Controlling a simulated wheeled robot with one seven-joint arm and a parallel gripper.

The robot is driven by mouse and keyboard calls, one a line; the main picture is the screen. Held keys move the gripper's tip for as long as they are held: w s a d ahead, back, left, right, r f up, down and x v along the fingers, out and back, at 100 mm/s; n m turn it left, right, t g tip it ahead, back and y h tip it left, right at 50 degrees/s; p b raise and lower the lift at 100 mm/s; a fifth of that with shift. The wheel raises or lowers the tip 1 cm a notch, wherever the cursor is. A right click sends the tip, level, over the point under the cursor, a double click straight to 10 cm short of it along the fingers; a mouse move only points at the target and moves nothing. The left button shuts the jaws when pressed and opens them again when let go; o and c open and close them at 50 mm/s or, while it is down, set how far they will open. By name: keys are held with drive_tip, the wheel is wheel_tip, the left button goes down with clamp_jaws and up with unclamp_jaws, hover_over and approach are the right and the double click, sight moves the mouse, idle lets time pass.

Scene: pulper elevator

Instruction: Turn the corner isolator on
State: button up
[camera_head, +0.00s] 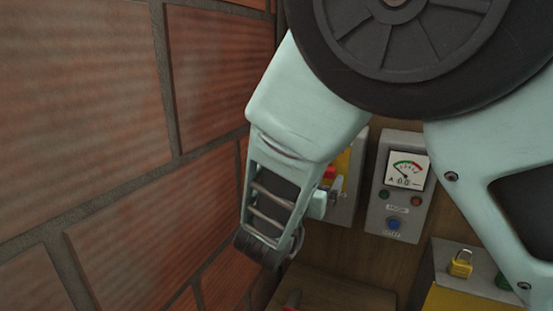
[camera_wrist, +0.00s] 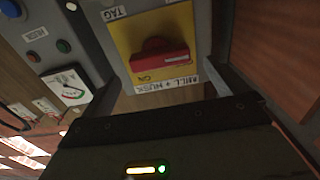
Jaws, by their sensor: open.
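The corner isolator is a grey box with a yellow plate (camera_wrist: 126,46) and a red handle (camera_wrist: 159,62), seen close up and upside down in the wrist view. The handle lies roughly crosswise there, and a small mark, seemingly "ON", sits below its left end. In the head view its yellow plate (camera_head: 343,163) and red handle (camera_head: 329,172) are mostly hidden behind my arm. My gripper (camera_wrist: 163,84) is open, with a finger towards each side of the handle and nothing between them. It also shows in the head view (camera_head: 331,196); contact cannot be told.
A grey meter box (camera_head: 398,220) with a dial and coloured buttons stands right of the isolator. A yellow padlock (camera_head: 460,264) hangs on another box at lower right. A brick wall (camera_head: 120,150) runs close along my arm's left side.

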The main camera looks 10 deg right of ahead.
drive_tip(key=p+x, duration=0.1)
drive_tip(key=x, duration=0.4)
drive_tip(key=shift+w+d+p, duration=0.1)
drive_tip(key=shift+w+p, duration=0.05)
drive_tip(key=shift+p, duration=0.2)
drive_tip(key=c, duration=1)
